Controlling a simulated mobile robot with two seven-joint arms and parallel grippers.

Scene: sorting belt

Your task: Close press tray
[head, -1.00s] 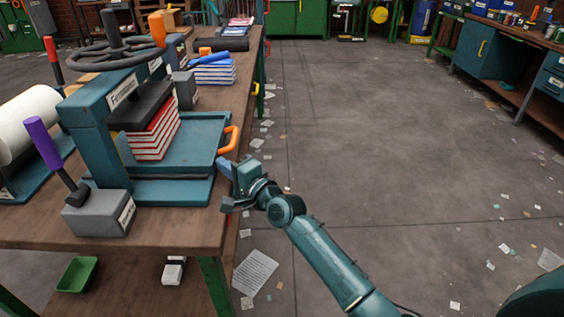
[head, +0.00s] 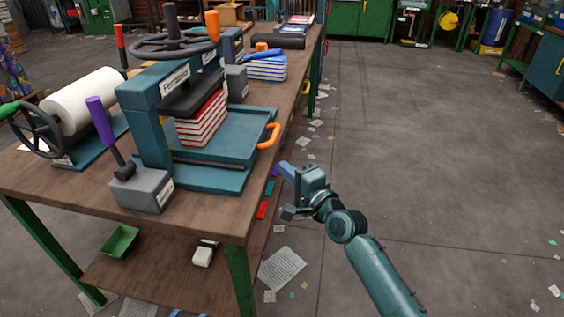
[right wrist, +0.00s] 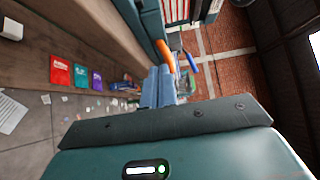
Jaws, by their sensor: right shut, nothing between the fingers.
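The teal press tray (head: 232,135) sticks out of the press (head: 150,125) to the right, toward the table's edge. Its orange handle (head: 269,135) is on the tray's right end. A stack of red and white books (head: 203,118) stands under the dark press plate. My right gripper (head: 284,170) is shut and empty, off the table's right edge, below and right of the handle and apart from it. In the right wrist view the shut blue fingers (right wrist: 158,88) point ahead, with the orange handle (right wrist: 165,54) beyond them. My left gripper is not in view.
A grey block with a purple lever (head: 141,188) stands at the table's front. A white roll (head: 82,100) is at left, and blue books (head: 266,68) lie behind the press. The floor right of the table is mostly open, with scattered paper (head: 282,268).

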